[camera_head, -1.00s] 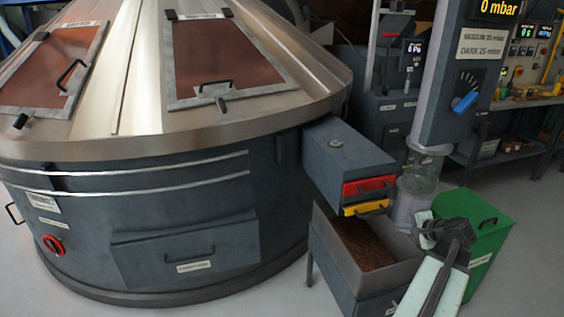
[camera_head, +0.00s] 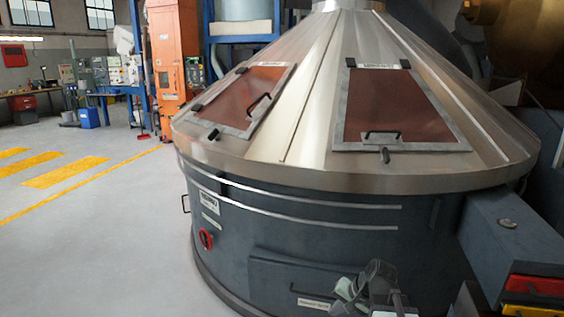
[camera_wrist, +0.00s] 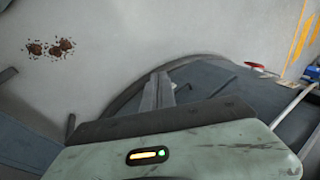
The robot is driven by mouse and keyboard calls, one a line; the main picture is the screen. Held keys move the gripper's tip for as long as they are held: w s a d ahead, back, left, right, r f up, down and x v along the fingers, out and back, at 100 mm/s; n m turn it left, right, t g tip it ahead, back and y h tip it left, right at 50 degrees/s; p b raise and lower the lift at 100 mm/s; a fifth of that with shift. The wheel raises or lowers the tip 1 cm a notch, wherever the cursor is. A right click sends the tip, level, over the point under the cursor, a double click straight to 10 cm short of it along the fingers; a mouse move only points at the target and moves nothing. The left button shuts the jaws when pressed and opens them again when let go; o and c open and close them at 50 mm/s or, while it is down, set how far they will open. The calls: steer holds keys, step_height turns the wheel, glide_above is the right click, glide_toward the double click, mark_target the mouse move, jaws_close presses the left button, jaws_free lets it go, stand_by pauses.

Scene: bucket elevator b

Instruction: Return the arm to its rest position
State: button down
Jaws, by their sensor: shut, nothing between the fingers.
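My arm (camera_head: 392,300) shows at the bottom edge of the head view, folded low in front of the big round grey machine (camera_head: 290,215) with the steel cone top. Most of the arm is below the picture. In the wrist view my gripper (camera_wrist: 158,92) has its dark fingers together, with nothing held. It points out over the pale floor (camera_wrist: 120,45) and the curved base edge of the machine. I cannot tell from the head view exactly how far the arm is from the machine's side.
A grey box with red (camera_head: 536,285) and yellow drawers juts out at the right. Brown crumbs (camera_wrist: 50,48) lie on the floor. The floor at left, with yellow stripes (camera_head: 65,172), is open. An orange column (camera_head: 173,60) and benches stand behind.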

steer(key=s+a+f+n+g+h, duration=0.1)
steer(key=s+a+f+n+g, duration=0.1)
steer(key=s+a+n, duration=0.3)
steer(key=s+d+g+h, duration=0.2)
steer(key=s+d+h, duration=0.1)
steer(key=s+d, duration=0.1)
step_height(320, 180, up, 15)
steer(key=p, duration=1.5)
steer(key=shift+w+a+p, duration=0.25)
steer(key=shift+p, duration=0.15)
steer(key=shift+d, duration=0.1)
